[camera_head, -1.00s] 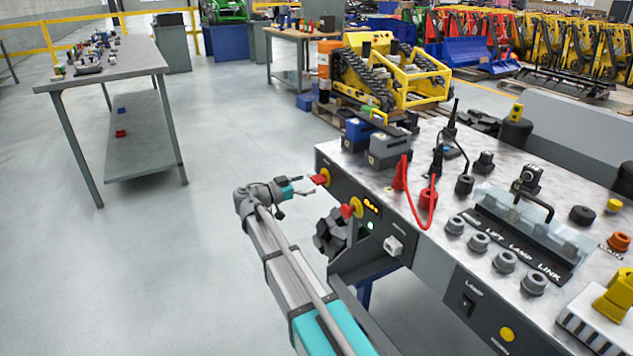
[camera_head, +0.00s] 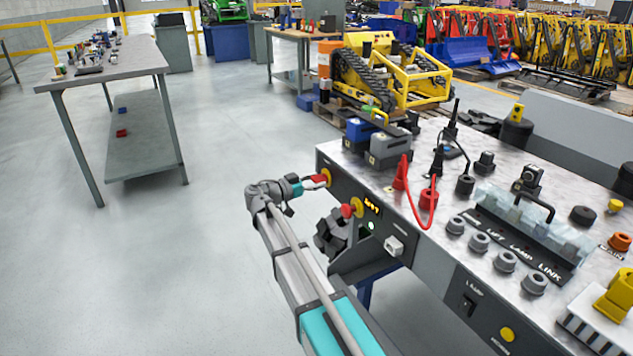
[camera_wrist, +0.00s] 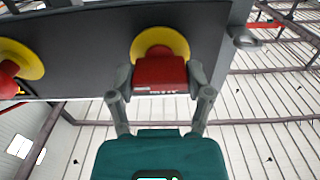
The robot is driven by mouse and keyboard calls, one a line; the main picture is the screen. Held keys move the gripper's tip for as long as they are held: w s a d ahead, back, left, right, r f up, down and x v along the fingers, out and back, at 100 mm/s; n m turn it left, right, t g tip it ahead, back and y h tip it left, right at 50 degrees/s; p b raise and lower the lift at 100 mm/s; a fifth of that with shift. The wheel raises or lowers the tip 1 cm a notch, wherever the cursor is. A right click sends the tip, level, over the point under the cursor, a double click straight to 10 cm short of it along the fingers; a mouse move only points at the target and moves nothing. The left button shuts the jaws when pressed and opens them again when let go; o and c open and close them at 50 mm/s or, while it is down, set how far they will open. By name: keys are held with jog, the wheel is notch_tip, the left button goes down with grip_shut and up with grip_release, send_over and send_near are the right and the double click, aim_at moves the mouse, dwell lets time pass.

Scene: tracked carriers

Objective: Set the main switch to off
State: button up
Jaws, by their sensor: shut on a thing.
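The main switch is a red handle on a round yellow plate (camera_head: 327,176), at the left end of the bench's dark front panel. In the wrist view the red handle (camera_wrist: 160,72) stands out from its yellow plate (camera_wrist: 160,42). My gripper (camera_head: 312,182) is at the switch, and its two fingers (camera_wrist: 160,80) are closed on either side of the red handle. The handle's exact angle is hard to tell because the fingers cover its sides.
A second red knob on a yellow plate (camera_head: 353,207) sits just right of the switch, by a lit display (camera_head: 371,207) and a green light (camera_head: 371,226). A black star-shaped handwheel (camera_head: 332,234) is below. Open floor lies to the left.

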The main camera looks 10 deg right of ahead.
jog(key=c, duration=0.3)
jog(key=shift+n, duration=0.4)
jog(key=n, duration=1.2)
jog(key=shift+n, duration=2.6)
